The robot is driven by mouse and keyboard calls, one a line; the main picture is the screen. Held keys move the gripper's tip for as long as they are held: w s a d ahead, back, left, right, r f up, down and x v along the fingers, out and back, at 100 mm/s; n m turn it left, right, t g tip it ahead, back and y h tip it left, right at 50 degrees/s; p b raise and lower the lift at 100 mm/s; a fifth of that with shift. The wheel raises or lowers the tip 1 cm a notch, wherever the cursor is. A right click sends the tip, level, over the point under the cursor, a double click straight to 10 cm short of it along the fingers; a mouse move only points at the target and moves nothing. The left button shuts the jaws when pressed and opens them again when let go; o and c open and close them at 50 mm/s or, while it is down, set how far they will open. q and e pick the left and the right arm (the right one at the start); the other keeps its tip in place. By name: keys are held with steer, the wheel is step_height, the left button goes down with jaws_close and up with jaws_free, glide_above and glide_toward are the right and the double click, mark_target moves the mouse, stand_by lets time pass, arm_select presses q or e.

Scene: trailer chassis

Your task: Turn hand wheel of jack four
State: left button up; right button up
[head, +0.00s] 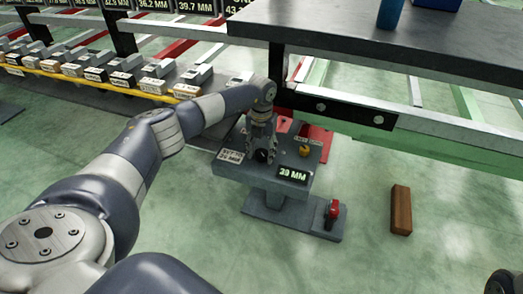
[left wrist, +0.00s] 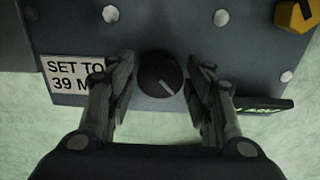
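A grey jack stand (head: 262,178) has a display (head: 293,175) reading 39 MM. A round black knob with a pale pointer line shows on its top plate (left wrist: 160,75); I see no other wheel there, and no jack number is readable. My left gripper (head: 262,155) points down over the knob. In the left wrist view its two fingers (left wrist: 161,88) stand on either side of the knob, with a narrow gap at each side. It is open. A label (left wrist: 72,76) beside it reads SET TO 39 M, partly covered by a finger.
A yellow knob (head: 304,151) sits on the same plate. A red-topped part (head: 333,210) stands on the jack's foot. A brown block (head: 401,210) lies on the floor. A dark tabletop (head: 350,40) overhangs behind the jack. A rack of labelled blocks (head: 95,75) is at the left.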

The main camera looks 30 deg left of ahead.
mark_target(262, 153)
stand_by(0.3)
arm_select(q)
step_height(262, 153, up, 8)
steer(key=shift+f, duration=0.25)
steer(key=shift+s+d+f, duration=0.1)
stand_by(0.6)
